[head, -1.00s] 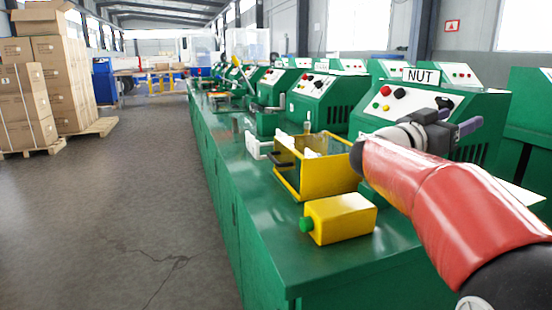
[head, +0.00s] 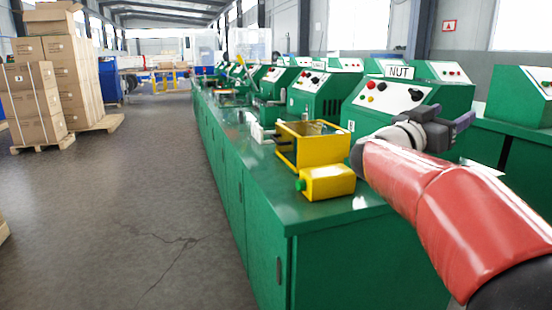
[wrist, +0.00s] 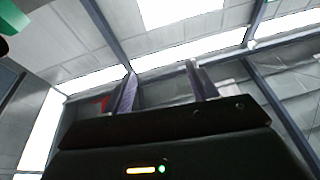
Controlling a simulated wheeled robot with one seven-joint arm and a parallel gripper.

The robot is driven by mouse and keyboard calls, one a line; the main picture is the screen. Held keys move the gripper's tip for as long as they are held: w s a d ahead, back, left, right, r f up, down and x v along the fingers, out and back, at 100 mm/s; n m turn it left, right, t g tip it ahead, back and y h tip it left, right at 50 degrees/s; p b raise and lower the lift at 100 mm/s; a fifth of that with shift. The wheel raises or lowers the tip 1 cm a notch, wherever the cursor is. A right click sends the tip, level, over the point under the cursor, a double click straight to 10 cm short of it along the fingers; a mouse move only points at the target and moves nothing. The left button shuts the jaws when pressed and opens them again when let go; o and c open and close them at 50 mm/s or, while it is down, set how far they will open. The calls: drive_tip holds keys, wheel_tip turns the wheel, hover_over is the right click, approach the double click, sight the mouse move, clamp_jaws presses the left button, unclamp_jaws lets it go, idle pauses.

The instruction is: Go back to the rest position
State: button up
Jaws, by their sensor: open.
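My gripper (head: 463,123) is at the end of my raised red arm on the right of the head view, in front of the NUT machine and above the bench level. It points to the right, away from the yellow box. In the wrist view my gripper (wrist: 163,88) shows two purple fingers set wide apart. Nothing is between them.
A green bench (head: 232,165) runs into the distance with several green machines. The NUT machine (head: 440,100) is closest to my arm. A yellow open box (head: 300,150) and a yellow button box (head: 328,182) stand on the bench. Cartons (head: 35,105) stand at left; the floor aisle (head: 120,210) is clear.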

drive_tip(key=s+a+f+n+t+y, duration=0.2)
drive_tip(key=a+f+n+t+y, duration=0.2)
drive_tip(key=a+n+y, duration=0.4)
drive_tip(key=s+a+f+n+t+y, duration=0.1)
drive_tip(key=a+f+n+t+y, duration=0.35)
drive_tip(key=a+y, duration=0.55)
drive_tip(key=s+f+g+y, duration=0.1)
drive_tip(key=s+f+g, duration=1.1)
drive_tip(key=s+f, duration=1.1)
drive_tip(key=shift+s+a+n, duration=0.35)
